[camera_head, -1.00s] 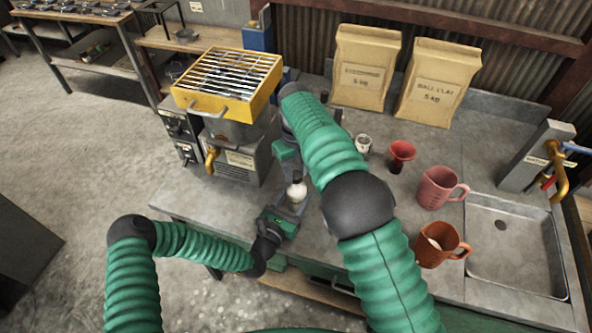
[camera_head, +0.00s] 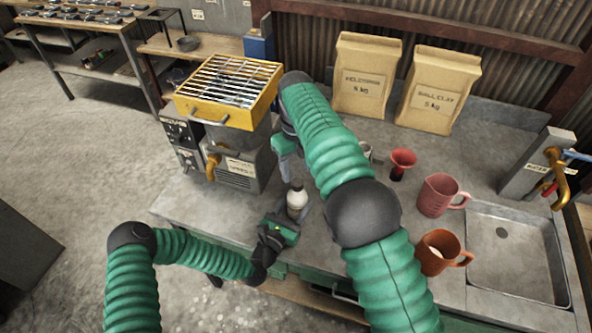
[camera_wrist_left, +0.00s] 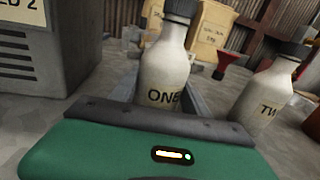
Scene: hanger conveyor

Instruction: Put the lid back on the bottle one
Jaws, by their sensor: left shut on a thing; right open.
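Bottle one (camera_wrist_left: 165,80) is upright and pale, with "ONE" on its front in the left wrist view. It also shows in the head view (camera_head: 297,201). My left gripper (camera_head: 284,226) is shut on it, low on its body. A dark lid (camera_wrist_left: 182,6) is at its mouth, cut off by the top edge of the wrist view; how well it is seated I cannot tell. My right gripper (camera_head: 291,172) is open just above and behind the bottle, partly hidden by my right arm. Bottle two (camera_wrist_left: 265,95) stands to the right, with a dark lid on.
A yellow grated unit (camera_head: 228,116) on a grey machine (camera_head: 240,165) stands left of the bottle. A red funnel (camera_head: 402,160), pink mug (camera_head: 437,195), orange mug (camera_head: 438,252) and sink (camera_head: 510,245) are to the right. Two clay bags (camera_head: 366,75) stand at the back.

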